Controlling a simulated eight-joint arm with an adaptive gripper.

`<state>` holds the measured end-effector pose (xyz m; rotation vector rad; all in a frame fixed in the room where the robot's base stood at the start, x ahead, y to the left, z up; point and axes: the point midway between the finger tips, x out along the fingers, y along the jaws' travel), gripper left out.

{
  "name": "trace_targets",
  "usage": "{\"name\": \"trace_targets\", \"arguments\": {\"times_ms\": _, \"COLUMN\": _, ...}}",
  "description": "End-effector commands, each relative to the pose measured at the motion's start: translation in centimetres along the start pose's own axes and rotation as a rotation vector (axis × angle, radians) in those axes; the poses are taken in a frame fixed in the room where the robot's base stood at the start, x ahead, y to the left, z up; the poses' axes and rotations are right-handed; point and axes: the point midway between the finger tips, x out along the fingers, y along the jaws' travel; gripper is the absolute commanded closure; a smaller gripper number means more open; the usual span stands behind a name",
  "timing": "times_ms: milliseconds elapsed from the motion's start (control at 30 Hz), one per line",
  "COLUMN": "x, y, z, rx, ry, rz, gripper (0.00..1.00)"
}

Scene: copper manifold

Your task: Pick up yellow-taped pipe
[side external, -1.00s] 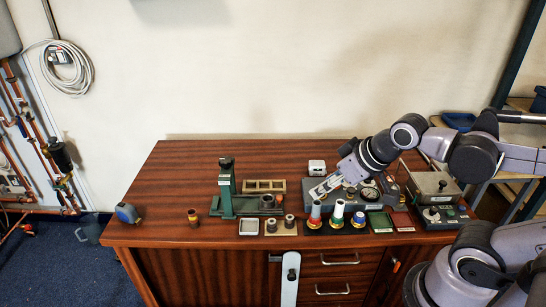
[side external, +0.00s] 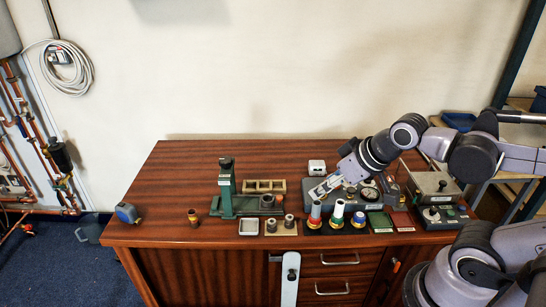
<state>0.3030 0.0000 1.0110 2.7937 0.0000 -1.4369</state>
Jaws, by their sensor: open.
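A short copper-coloured piece (side external: 193,217) stands upright on the wooden bench, left of the green stand; a lighter band shows on it, but it is too small to tell whether this is yellow tape. I cannot make out any other clearly yellow-taped pipe. My gripper (side external: 318,193) is open above the grey fixture at the bench's right half, angled down and left, well to the right of the copper piece.

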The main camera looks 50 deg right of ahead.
Motion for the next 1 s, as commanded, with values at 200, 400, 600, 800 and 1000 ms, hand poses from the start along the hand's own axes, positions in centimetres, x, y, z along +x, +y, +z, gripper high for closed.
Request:
{"name": "trace_targets", "arguments": {"times_ms": 200, "x": 0.1, "y": -0.2, "z": -0.8, "rx": 0.001, "ry": -0.005, "rz": -0.001, "gripper": 0.48}}
{"name": "trace_targets", "arguments": {"times_ms": 400, "x": 0.8, "y": -1.0, "z": -4.8, "rx": 0.012, "ry": -0.032, "rz": -0.005, "gripper": 0.48}}
{"name": "trace_targets", "arguments": {"times_ms": 600, "x": 3.1, "y": -2.4, "z": -9.3, "rx": 0.027, "ry": -0.066, "rz": -0.004, "gripper": 0.48}}
{"name": "trace_targets", "arguments": {"times_ms": 800, "x": 6.5, "y": -4.2, "z": -13.3, "rx": 0.043, "ry": -0.099, "rz": 0.001, "gripper": 0.48}}
{"name": "trace_targets", "arguments": {"times_ms": 1000, "x": 11.0, "y": -6.4, "z": -16.5, "rx": 0.059, "ry": -0.13, "rz": 0.008, "gripper": 0.48}}
